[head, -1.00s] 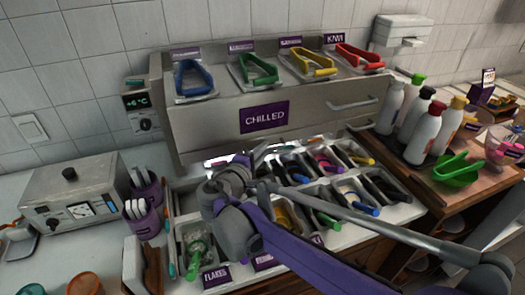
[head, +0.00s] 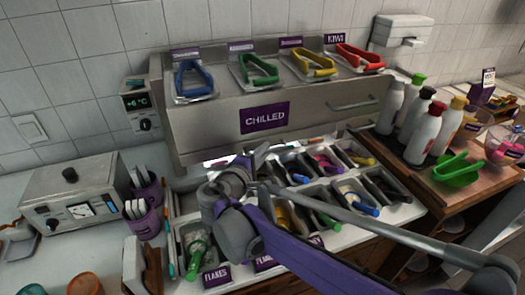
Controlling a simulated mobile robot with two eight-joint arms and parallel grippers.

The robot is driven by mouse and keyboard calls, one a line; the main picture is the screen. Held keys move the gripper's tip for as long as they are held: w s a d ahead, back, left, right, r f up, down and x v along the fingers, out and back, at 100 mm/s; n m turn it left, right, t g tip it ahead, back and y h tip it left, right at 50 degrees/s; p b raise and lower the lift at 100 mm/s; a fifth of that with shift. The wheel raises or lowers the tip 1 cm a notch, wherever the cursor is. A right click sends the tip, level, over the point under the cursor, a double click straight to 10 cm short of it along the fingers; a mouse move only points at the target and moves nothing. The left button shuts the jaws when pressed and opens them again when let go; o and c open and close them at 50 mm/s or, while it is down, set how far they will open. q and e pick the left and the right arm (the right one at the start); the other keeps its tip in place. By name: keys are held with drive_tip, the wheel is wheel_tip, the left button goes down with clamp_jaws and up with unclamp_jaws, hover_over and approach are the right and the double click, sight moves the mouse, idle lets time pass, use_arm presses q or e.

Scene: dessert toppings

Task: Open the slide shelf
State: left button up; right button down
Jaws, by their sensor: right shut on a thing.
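The slide shelf belongs to the grey chilled unit (head: 215,130), whose front carries a purple CHILLED sign (head: 264,118). A bar handle (head: 355,104) shows at the right of that front. My right gripper (head: 262,155) is at the lower edge of the front, left of that handle, behind my own arm links. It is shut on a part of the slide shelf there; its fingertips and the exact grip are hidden. My left gripper is not in view.
Topping trays with several tongs (head: 325,220) fill the counter below the unit. More tongs (head: 194,78) lie on top. A metal appliance (head: 75,195) and purple cutlery cups (head: 143,220) are at left.

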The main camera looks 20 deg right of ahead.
drive_tip(key=s+a+p, duration=0.1)
drive_tip(key=s+p, duration=0.3)
drive_tip(key=s, duration=1.4)
drive_tip(key=shift+s, duration=0.4)
drive_tip(key=c, duration=1.2)
unclamp_jaws()
drive_tip(key=shift+a, duration=0.1)
drive_tip(key=v, duration=1)
drive_tip(key=shift+s+a+r, duration=0.1)
drive_tip(key=shift+s+a, duration=0.15)
drive_tip(key=shift+s, duration=0.05)
drive_tip(key=shift+d, duration=0.1)
